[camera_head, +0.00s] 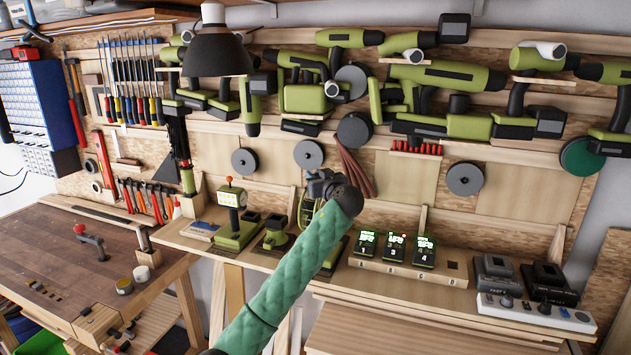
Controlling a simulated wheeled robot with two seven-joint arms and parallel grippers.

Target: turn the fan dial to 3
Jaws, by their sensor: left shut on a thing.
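The green fan (304,212) stands on the workbench shelf, mostly hidden behind my left arm; part of its round cage shows left of the arm. My left gripper (318,186), at the end of the green-sleeved arm, is at the upper part of the fan. It is shut on what seems to be the fan dial. The dial, its numbers and the fingertips' contact are hidden by the gripper and wrist, so I cannot read the setting. My right gripper is out of view.
Left of the fan stand a green device with a lit panel (232,196) and a small green holder (276,236). To the right are lit chargers (395,250), black chargers (497,270) and a power strip (535,313). A black lamp (217,55) hangs above, before wall-mounted power tools.

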